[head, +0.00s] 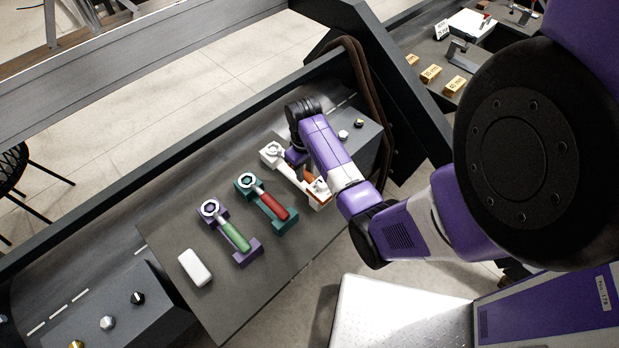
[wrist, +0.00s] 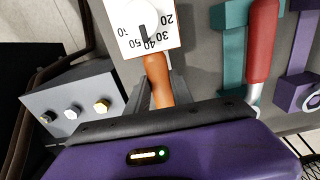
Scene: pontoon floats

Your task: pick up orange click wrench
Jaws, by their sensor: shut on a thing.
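The orange click wrench (wrist: 155,72) shows its orange handle between the fingers of my gripper (wrist: 160,92) in the wrist view. My gripper is shut on this handle. One end of the handle meets a white block with a numbered dial (wrist: 135,22). In the head view a bit of the orange handle (head: 309,174) shows over a white stand (head: 320,199), partly behind my purple arm. My fingertips are hidden there. I cannot tell whether the wrench still touches the stand.
Left of it lie a red-handled wrench (head: 273,205) on a teal stand and a green-handled wrench (head: 236,237) on a purple stand. A white block (head: 195,267) lies further left. A grey box with knobs (wrist: 72,105) stands close by.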

